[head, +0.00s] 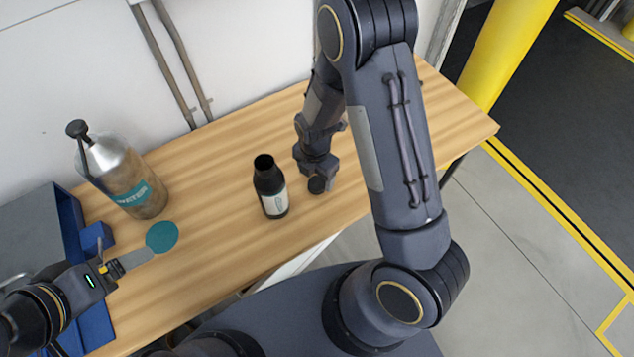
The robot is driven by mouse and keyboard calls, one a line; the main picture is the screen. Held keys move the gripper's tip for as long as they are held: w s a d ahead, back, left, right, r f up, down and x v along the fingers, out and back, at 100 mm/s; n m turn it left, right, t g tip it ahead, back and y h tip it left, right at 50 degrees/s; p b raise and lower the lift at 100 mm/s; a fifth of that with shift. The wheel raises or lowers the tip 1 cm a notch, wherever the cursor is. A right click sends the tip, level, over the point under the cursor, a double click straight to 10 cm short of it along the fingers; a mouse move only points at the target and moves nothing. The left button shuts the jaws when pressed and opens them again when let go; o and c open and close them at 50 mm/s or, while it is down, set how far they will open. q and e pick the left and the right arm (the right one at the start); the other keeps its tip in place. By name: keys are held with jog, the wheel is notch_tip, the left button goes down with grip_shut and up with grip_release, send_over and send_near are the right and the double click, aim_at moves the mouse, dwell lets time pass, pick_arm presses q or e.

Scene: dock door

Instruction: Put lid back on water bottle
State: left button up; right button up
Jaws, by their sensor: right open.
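A black bottle (270,187) with a white label stands upright on the wooden table. Its dark top looks open, with no lid on it. A small round black piece (317,185) shows at the tip of my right gripper (317,174), right of the bottle; it may be the lid, and I cannot tell whether it lies on the table. My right gripper points down, open, apart from the bottle. My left gripper (116,268) is at the lower left. A flat grey piece (136,259) extends from its tip towards a teal disc (162,237); whether it grips that piece is unclear.
A metal canister (120,175) with a black top and teal label stands at the table's back left. A blue bin (67,225) is at the left edge. The wooden table (215,235) is clear around the bottle. A yellow post (508,50) stands beyond its right end.

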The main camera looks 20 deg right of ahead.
aim_at(316, 184)
jog(key=shift+f, duration=1.9)
jog(key=shift+c, duration=0.3)
jog(key=c, duration=1)
jog(key=shift+r, duration=0.2)
jog(key=shift+r, duration=0.25)
notch_tip(316, 184, up, 3)
jog(key=shift+d+f+b, duration=0.1)
jog(key=shift+f+b, duration=0.05)
jog(key=shift+b, duration=0.2)
jog(key=s+d+r, duration=0.1)
jog(key=s+r, duration=0.2)
jog(key=s, duration=0.1)
jog(key=s+d+r, duration=0.2)
jog(key=s+r, duration=0.1)
jog(key=s, duration=0.1)
jog(key=s+d+r, duration=0.2)
jog(key=s+r, duration=0.1)
jog(key=s, duration=0.2)
jog(key=shift+d+r, duration=0.25)
